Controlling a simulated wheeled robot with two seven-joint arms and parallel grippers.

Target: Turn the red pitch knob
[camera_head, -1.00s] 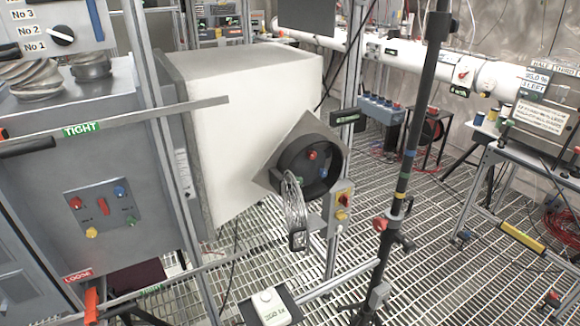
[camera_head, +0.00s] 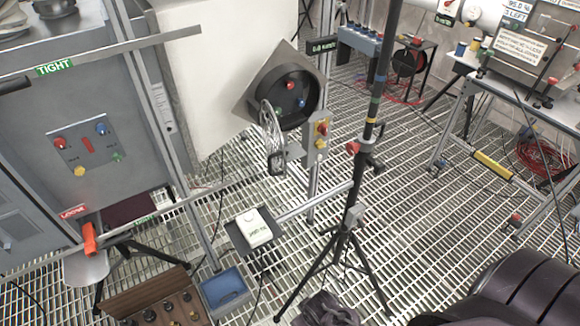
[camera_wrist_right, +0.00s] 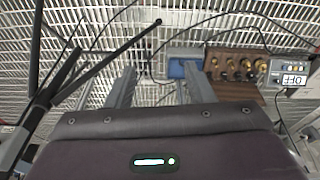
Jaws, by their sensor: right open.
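Several red knobs show in the head view, and no readable label marks one as pitch. One red knob (camera_head: 352,147) sits on the side of the black tripod pole. Another red knob (camera_head: 290,85) is inside the round dark housing (camera_head: 262,93), beside blue and green ones. A third red knob (camera_head: 60,143) is on the small grey panel of the left cabinet. My right gripper (camera_wrist_right: 159,66) is open and empty in the right wrist view, its two fingers apart above the grated floor. The right gripper's fingers do not show in the head view. My left gripper is not in view.
The tripod (camera_head: 344,240) stands mid-floor. A blue bin (camera_head: 225,292) and a brown box of dark knobs (camera_head: 150,293) are at the bottom left. A white device (camera_head: 254,230) rests on a small shelf. Grated floor (camera_head: 420,225) is clear to the right of the tripod.

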